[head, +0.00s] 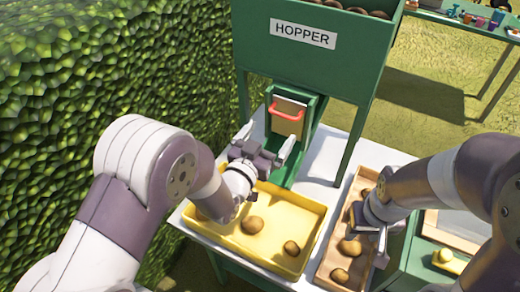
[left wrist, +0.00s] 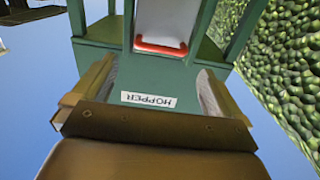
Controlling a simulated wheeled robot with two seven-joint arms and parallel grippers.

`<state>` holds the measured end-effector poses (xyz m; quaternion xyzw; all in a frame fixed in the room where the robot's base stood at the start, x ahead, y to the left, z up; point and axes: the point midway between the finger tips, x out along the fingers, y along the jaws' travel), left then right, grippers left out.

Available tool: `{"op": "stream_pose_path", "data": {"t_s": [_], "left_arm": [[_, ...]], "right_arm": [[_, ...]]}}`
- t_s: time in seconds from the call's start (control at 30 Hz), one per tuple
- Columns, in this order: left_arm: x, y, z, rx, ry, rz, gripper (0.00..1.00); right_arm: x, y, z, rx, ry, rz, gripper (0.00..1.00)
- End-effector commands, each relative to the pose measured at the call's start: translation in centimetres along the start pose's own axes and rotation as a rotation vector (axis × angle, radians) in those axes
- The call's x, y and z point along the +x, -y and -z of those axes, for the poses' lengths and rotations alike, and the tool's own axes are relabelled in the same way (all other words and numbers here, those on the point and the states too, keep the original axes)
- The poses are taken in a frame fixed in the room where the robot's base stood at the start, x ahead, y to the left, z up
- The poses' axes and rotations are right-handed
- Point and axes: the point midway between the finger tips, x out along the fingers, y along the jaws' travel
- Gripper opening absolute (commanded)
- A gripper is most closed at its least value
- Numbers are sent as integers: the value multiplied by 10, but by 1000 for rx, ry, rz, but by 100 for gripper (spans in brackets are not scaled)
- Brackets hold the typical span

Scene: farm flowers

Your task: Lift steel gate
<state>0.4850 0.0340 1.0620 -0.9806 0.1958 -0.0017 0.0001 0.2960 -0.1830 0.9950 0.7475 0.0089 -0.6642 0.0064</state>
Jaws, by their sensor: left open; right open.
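The steel gate (head: 288,115) is a pale panel with a red handle (head: 287,113), set in the green chute under the hopper (head: 318,55). In the left wrist view the gate (left wrist: 162,22) and red handle (left wrist: 160,47) show upside down, near the top. My left gripper (head: 266,142) is open and empty, in front of and below the handle, apart from it. Its two fingers also show in the left wrist view (left wrist: 158,85), either side of the hopper label. My right gripper (head: 367,238) is open, low over the wooden tray at the right; its fingertips are partly hard to make out.
Green hopper legs flank the chute. A hedge (head: 60,80) closes the left side. A table with small items stands at back right.

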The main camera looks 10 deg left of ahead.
Motion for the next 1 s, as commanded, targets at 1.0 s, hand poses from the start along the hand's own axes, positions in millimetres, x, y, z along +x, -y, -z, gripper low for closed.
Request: {"op": "stream_pose_path", "data": {"t_s": [1.0], "left_arm": [[-73,3,-70,1,383,20,100]], "right_arm": [[8,0,-1,0,0,0,43]]}}
